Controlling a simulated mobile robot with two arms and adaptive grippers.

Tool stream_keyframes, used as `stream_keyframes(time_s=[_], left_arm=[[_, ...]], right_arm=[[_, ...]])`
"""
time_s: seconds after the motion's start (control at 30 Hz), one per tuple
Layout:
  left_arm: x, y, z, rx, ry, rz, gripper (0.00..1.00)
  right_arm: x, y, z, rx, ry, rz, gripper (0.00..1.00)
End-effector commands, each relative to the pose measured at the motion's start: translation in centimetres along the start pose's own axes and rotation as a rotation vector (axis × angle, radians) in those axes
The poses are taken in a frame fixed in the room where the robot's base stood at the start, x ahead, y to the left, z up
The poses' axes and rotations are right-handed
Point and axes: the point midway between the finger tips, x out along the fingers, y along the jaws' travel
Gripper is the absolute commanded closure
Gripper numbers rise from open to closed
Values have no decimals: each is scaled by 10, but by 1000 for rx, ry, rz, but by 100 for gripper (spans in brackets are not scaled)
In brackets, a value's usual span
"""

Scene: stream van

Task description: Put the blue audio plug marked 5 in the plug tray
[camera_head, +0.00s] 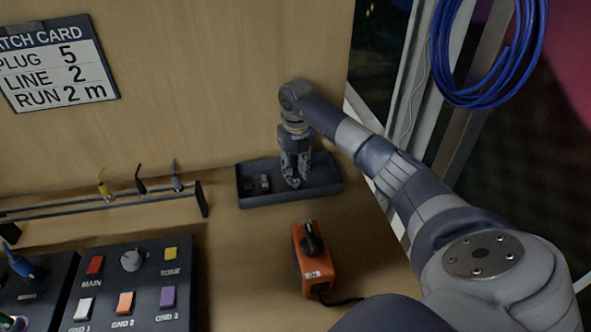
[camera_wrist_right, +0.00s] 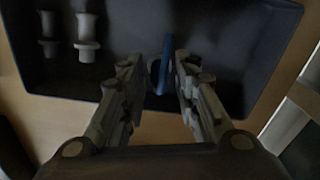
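The dark plug tray (camera_head: 325,188) stands on the wooden bench against the back panel. My right gripper (camera_head: 293,183) points down into it, right of its middle. In the right wrist view, a slim blue plug (camera_wrist_right: 164,66) stands between the fingertips (camera_wrist_right: 165,82), which are close together around it. I read this as a grip; no number shows on the plug. The tray (camera_wrist_right: 235,95) fills the upper part of that view. Another blue plug (camera_head: 22,264) is at the far left, on a black unit. My left gripper is out of view.
Grey spool-like pieces (camera_wrist_right: 87,32) lie in the tray's left part. An orange box (camera_head: 316,262) with a black knob stands in front of the tray. A rack (camera_head: 110,203) with several plugs and a button panel (camera_head: 128,290) are left. Blue cable coils (camera_head: 440,60) hang right.

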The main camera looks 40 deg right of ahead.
Motion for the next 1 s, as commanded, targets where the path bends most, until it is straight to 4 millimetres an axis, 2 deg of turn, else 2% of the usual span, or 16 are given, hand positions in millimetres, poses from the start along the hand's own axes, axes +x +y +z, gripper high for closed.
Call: stream_keyframes(time_s=[0.27,0.43,0.57,0.8,1.0], left_arm=[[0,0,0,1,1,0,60],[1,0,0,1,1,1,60],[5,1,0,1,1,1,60],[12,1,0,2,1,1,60],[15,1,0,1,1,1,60]], right_arm=[[0,0,0,0,1,0,66],[-12,0,1,0,-3,0,66],[-36,0,2,0,-6,0,66],[-88,0,1,0,-5,1,66],[-115,0,1,1,-2,1,66]])
